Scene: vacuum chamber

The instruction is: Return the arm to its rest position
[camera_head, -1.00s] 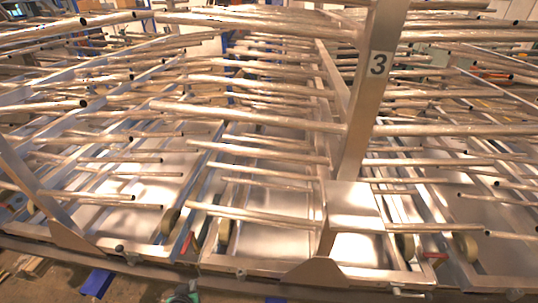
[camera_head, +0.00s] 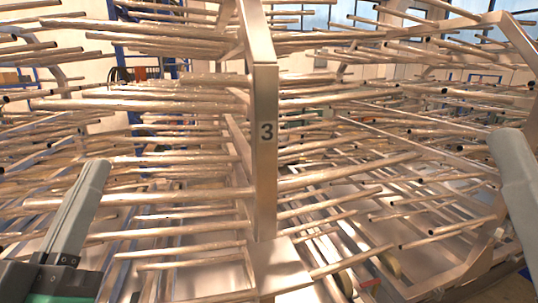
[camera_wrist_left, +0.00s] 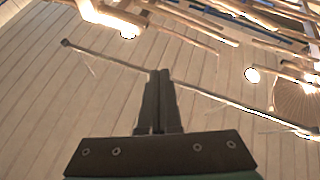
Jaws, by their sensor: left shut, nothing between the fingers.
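My left gripper (camera_head: 95,170) shows at the lower left of the head view, with grey fingers above a dark and green body. Its fingers point up and slightly right, in front of the rack's tubes. In the left wrist view the two dark fingers (camera_wrist_left: 160,76) lie side by side, shut and empty, with a pale slatted surface behind them. A grey part of mine (camera_head: 515,180) reaches in at the right edge of the head view; its jaw state cannot be made out.
A metal rack with many horizontal tubes fills the head view. Its upright post (camera_head: 264,140) bears the number 3. Tube ends project on both sides of the post. In the left wrist view, a thin rod (camera_wrist_left: 210,93) crosses behind the fingers and tubes crowd the upper right.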

